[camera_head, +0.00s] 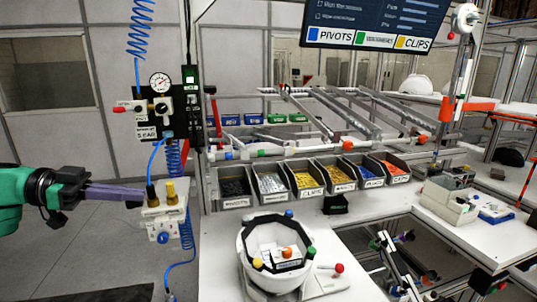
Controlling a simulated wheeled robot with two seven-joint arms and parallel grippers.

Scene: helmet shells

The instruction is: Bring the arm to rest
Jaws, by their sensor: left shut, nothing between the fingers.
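My left arm comes in from the left edge. Its gripper (138,196) is shut and empty, with long grey-purple fingers pointing right. The fingertips end at or in front of a white box with yellow knobs (165,212); I cannot tell whether they touch it. A white helmet shell (274,252) sits open side up on the table front, with coloured knobs on its rim and parts inside.
A row of grey bins (268,186) with small parts stands behind the helmet. A pressure gauge panel (158,107) with a blue coiled hose is above the white box. A screen (375,24) hangs at top right. The floor (90,255) at lower left is mostly clear.

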